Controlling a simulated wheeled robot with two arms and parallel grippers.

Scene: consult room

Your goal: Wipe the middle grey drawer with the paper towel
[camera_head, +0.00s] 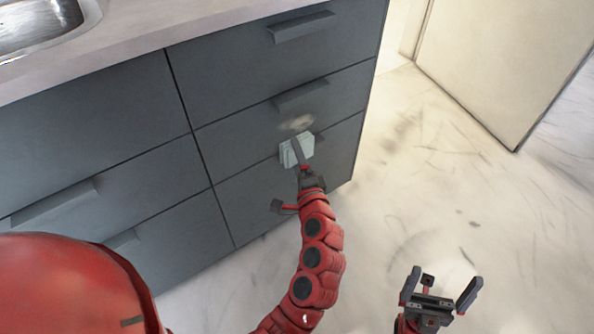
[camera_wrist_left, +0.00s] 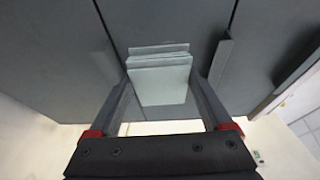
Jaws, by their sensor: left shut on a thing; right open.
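The grey drawers form a cabinet front with a right-hand column of several drawers. The middle grey drawer (camera_head: 235,137) has a pale brownish smudge (camera_head: 297,123) below its handle. My left gripper (camera_head: 297,152) is shut on a folded white paper towel (camera_head: 306,146), at the lower part of the drawer front, just below the smudge. The towel also shows between the fingers in the left wrist view (camera_wrist_left: 160,82). Whether it touches the front is hard to tell. My right gripper (camera_head: 440,292) is open and empty above the floor at lower right.
A pale countertop (camera_head: 150,22) with a metal sink (camera_head: 38,22) lies above the drawers. Bar handles (camera_head: 302,27) stick out from the drawer fronts. A pale panel (camera_head: 505,60) stands at upper right. The marbled floor (camera_head: 420,190) right of the cabinet is clear.

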